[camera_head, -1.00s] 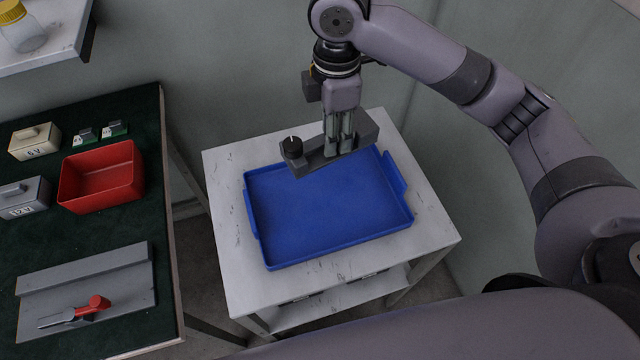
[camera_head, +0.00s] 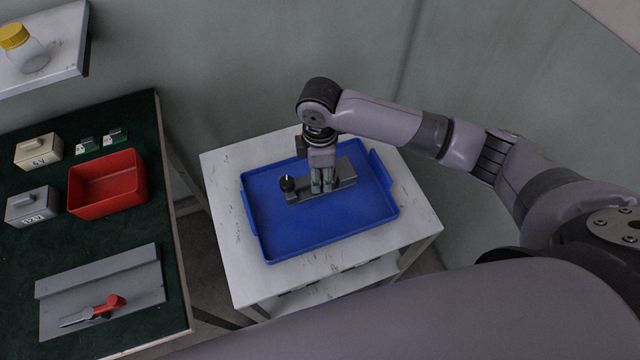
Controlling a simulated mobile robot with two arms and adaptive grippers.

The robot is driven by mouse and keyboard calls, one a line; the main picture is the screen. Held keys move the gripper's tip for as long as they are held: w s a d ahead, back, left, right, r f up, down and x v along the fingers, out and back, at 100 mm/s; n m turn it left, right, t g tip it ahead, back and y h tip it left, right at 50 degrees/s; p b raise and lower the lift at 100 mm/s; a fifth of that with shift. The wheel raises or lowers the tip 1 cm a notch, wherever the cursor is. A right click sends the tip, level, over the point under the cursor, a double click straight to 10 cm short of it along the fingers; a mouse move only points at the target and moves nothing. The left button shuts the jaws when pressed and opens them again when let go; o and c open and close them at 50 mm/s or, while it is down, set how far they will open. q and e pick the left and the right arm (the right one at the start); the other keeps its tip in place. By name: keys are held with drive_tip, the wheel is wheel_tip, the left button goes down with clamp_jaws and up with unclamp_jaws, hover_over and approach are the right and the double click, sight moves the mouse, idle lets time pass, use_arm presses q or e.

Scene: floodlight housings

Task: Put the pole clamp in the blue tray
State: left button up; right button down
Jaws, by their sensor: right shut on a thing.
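The pole clamp (camera_head: 343,177) is a dark grey bar with a black knob at its left end. My right gripper (camera_head: 322,188) is shut on the middle of the clamp from above. The blue tray (camera_head: 320,231) lies on a small white table. The clamp is over the back part of the tray, inside its rim in the picture, low and near the tray floor. I cannot tell whether it touches the floor. My left gripper is not in view.
The white table (camera_head: 418,225) stands against a grey-green wall. At left a dark green bench holds a red bin (camera_head: 107,184), two labelled weights, small green-and-white parts and a grey plate (camera_head: 100,285) with a red-handled tool. A jar (camera_head: 22,47) stands on a shelf at upper left.

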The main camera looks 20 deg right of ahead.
drive_tip(key=shift+f, duration=0.9)
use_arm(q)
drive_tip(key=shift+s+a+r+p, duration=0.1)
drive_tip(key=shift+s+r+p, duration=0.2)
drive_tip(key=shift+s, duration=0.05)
use_arm(e)
drive_tip(key=shift+f, duration=2.25)
drive_tip(key=shift+f, duration=0.1)
drive_tip(key=c, duration=1.1)
unclamp_jaws()
use_arm(q)
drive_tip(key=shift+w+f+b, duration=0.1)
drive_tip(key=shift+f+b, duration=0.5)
drive_tip(key=shift+b, duration=0.05)
use_arm(e)
wheel_tip(320, 180, up, 12)
drive_tip(key=shift+w+r, duration=0.1)
